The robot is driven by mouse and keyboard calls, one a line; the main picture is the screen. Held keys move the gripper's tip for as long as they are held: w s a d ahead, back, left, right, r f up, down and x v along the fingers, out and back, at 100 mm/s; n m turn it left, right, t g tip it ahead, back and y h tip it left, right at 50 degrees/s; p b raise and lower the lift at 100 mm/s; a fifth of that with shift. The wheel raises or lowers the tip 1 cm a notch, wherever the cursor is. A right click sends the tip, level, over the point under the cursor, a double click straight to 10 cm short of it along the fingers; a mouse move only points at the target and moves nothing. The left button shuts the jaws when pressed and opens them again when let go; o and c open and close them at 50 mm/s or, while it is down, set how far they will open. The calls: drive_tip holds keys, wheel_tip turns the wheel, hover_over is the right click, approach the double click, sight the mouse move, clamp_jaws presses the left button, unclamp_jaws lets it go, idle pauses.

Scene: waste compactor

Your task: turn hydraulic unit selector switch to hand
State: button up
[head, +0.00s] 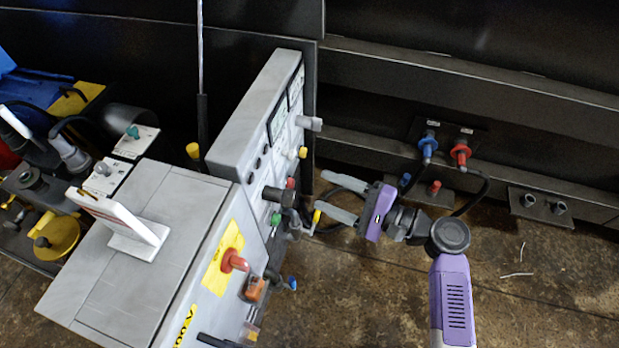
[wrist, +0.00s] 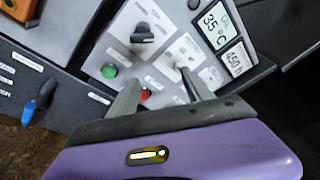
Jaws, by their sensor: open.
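The grey control panel (head: 246,128) stands left of my gripper (head: 326,192) in the head view, its control face turned towards the gripper. In the wrist view a black selector knob (wrist: 143,35) sits on the panel beyond my gripper (wrist: 160,78). A green button (wrist: 109,71) and a red button (wrist: 145,94) are below it. The labels are too small to read, so I cannot tell which switch is the hydraulic unit selector. My gripper is open, its fingers pointing at the panel, with no knob visibly held. The right finger hides part of the panel.
Two small displays (wrist: 222,38) sit at the panel's right in the wrist view. A grey cabinet (head: 140,255) with a red-orange knob (head: 234,260) stands lower left. Blue (head: 428,146) and red (head: 460,153) hose couplings are on the back wall.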

sight(289, 200)
drive_tip(key=shift+s+a+r+g+y+b, duration=0.2)
drive_tip(key=shift+a+g+y, duration=0.3)
drive_tip(key=shift+a, duration=1)
drive_tip(key=shift+s+a+r+g+y+b, duration=0.15)
drive_tip(key=shift+a+g+y, duration=0.35)
drive_tip(key=shift+a, duration=1.05)
drive_tip(key=shift+s+a+r+g+y+b, duration=0.2)
drive_tip(key=shift+a+g+y, duration=0.25)
drive_tip(key=shift+a, duration=1.05)
clamp_jaws()
